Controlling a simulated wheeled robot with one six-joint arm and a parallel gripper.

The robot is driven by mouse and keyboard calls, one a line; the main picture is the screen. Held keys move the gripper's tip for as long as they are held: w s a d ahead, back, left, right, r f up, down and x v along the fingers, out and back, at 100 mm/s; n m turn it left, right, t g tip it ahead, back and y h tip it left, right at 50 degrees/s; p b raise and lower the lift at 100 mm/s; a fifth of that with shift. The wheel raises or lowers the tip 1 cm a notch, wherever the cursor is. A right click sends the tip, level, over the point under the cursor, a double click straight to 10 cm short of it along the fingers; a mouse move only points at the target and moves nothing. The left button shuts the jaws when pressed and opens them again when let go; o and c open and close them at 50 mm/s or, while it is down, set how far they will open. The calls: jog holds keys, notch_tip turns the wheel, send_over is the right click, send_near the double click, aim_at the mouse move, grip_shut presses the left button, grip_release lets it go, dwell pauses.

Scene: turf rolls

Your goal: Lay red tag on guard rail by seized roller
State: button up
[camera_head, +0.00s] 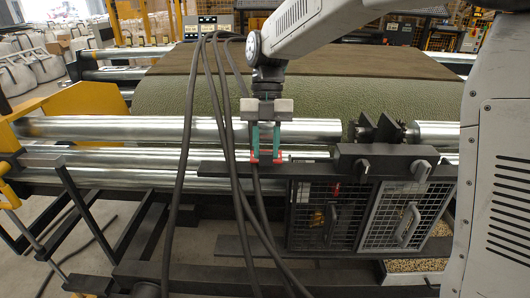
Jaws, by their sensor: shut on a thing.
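My gripper (266,156) hangs in the middle of the view, pointing down, with teal fingers. It is shut on the red tag (278,158), of which only small red parts show at the fingertips. A dark flat rail (228,169), perhaps the guard rail, runs just below and behind the fingertips. I cannot tell whether the tag touches it. Shiny steel rollers (100,128) run across behind the gripper. Which one is seized does not show.
Several dark cables (185,150) hang down left of and before my gripper. Mesh guard doors (405,215) with handles stand at lower right, under a dark block (385,162). Green turf (170,95) lies behind the rollers. A yellow frame (75,100) stands at left.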

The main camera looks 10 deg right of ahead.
aim_at(265, 153)
jog(key=shift+w+d+f, duration=0.1)
jog(key=shift+w+f, duration=0.1)
jog(key=shift+w, duration=1.35)
jog(key=shift+s+f, duration=0.1)
jog(key=shift+f, duration=1.55)
jog(key=shift+f, duration=0.15)
jog(key=o, duration=0.9)
jog(key=shift+o, duration=0.2)
jog(key=v, duration=1.2)
